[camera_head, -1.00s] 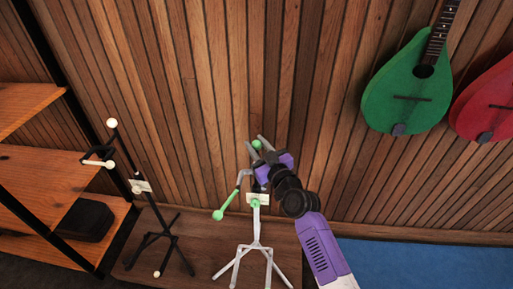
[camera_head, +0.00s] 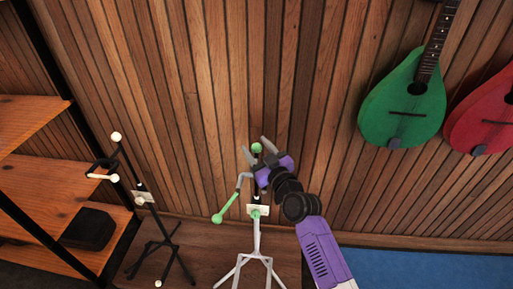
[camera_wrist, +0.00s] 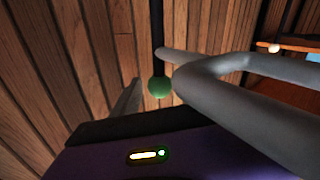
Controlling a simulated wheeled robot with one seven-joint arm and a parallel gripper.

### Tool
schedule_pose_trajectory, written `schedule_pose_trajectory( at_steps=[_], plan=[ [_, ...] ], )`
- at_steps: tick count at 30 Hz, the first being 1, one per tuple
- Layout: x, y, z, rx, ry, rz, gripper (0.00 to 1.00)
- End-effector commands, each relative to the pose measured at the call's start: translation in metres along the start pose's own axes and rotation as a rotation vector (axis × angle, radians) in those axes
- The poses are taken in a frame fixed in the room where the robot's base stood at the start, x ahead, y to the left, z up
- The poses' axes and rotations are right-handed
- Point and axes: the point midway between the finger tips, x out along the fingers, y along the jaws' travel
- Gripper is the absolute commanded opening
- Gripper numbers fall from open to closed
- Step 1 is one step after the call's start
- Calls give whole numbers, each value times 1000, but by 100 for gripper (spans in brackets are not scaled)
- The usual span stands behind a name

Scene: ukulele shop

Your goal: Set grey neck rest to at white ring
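A pale grey stand (camera_head: 257,240) with green knobs stands in the lower middle of the head view. A grey bent arm, which looks like the neck rest (camera_head: 241,184), sticks out left from its dark pole; a green rod ends it. In the wrist view a thick grey bent tube (camera_wrist: 230,75) looms close at right. A green ball (camera_head: 256,148) tops the pole and shows in the wrist view (camera_wrist: 159,88). My purple gripper (camera_head: 258,149) is at the pole top, grey fingers apart around the ball; its grip is unclear. I cannot make out a white ring.
A white tag (camera_head: 257,210) sits lower on the grey stand. A black stand (camera_head: 160,242) with white knobs is at left, beside wooden shelves (camera_head: 60,180). A slatted wood wall is behind. Green (camera_head: 405,105) and red (camera_head: 485,115) instruments hang at right.

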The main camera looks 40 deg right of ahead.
Motion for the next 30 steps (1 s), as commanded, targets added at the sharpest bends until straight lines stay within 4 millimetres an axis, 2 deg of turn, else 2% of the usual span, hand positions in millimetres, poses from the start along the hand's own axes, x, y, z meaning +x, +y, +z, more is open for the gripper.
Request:
schedule_pose_trajectory(
  at_steps=[7,15,19,23,30],
  plan=[
    [-11,0,2,0,-2,0,52],
    [-54,-1,3,0,-2,-1,52],
    [-69,0,2,0,0,0,52],
    [-77,-1,1,0,0,-1,52],
    [-78,0,0,0,0,0,52]
  ],
)
